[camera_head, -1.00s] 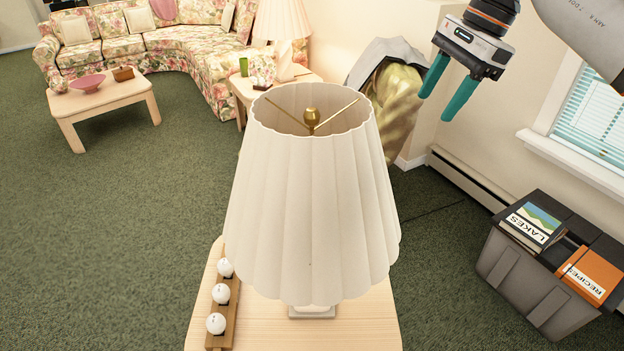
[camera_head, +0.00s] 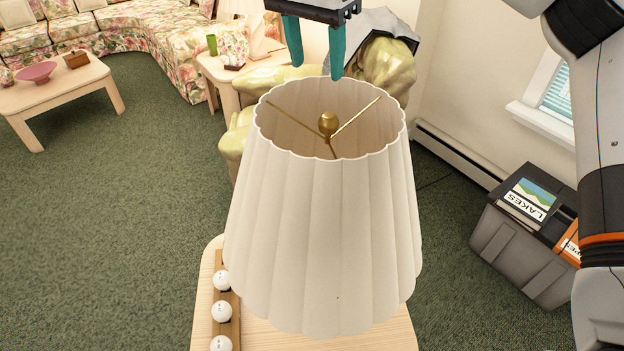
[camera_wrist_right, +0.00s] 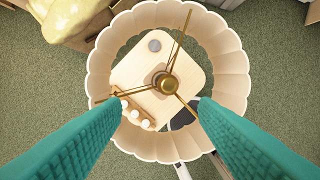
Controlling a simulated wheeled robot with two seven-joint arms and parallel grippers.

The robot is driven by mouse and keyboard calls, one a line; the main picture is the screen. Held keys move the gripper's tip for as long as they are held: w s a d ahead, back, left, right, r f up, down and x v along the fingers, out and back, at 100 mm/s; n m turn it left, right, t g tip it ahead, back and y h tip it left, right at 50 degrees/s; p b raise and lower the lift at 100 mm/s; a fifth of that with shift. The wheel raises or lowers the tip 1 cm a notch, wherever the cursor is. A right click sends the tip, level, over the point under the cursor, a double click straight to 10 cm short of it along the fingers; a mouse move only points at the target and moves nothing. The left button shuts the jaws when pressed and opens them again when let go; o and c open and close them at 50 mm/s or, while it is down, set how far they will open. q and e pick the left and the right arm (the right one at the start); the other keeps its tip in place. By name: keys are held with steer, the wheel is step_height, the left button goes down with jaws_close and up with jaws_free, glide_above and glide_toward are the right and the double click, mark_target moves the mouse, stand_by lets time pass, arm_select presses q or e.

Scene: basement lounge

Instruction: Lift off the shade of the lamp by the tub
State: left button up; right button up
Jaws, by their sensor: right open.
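The cream pleated lampshade (camera_head: 325,235) stands upright on its lamp, with an open scalloped top and a brass finial (camera_head: 328,122) where three spokes meet. The grey tub (camera_head: 500,250) with books is on the floor to its right. My right gripper (camera_head: 316,68) is open and empty, fingers pointing down, above the shade's far rim. In the wrist view the teal fingers (camera_wrist_right: 160,104) are spread, with the shade's rim (camera_wrist_right: 98,75) and finial (camera_wrist_right: 168,83) seen from above between and beyond them. The lamp's base is hidden in the head view. My left gripper is out of view.
The light wooden table (camera_head: 205,300) under the lamp holds a rack with several white balls (camera_head: 222,311). Behind the shade are a yellow-green beanbag-like thing (camera_head: 385,72) and a side table (camera_head: 225,80) with another lamp. Open carpet lies left.

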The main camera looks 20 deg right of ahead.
steer(key=p, duration=0.1)
glide_above(328, 115)
steer(key=s, duration=0.1)
steer(key=f, duration=0.4)
steer(key=shift+a+f, duration=0.2)
steer(key=shift+f, duration=0.2)
steer(key=shift+w+a+f, duration=0.1)
steer(key=shift+w+f, duration=0.05)
steer(key=shift+f, duration=0.15)
steer(key=shift+w+f+p, duration=0.15)
steer(key=shift+f+p, duration=0.2)
steer(key=f+p, duration=0.1)
steer(key=f, duration=0.1)
steer(key=f+p, duration=0.1)
steer(key=f, duration=0.1)
steer(key=shift+w+d+f, duration=0.1)
steer(key=shift+w+d, duration=0.05)
steer(key=shift+d, duration=0.25)
steer(key=shift+f, duration=0.25)
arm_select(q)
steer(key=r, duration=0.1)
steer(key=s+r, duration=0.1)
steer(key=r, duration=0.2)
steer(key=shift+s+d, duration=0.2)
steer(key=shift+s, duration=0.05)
arm_select(e)
steer(key=shift+w, duration=0.1)
jaws_close()
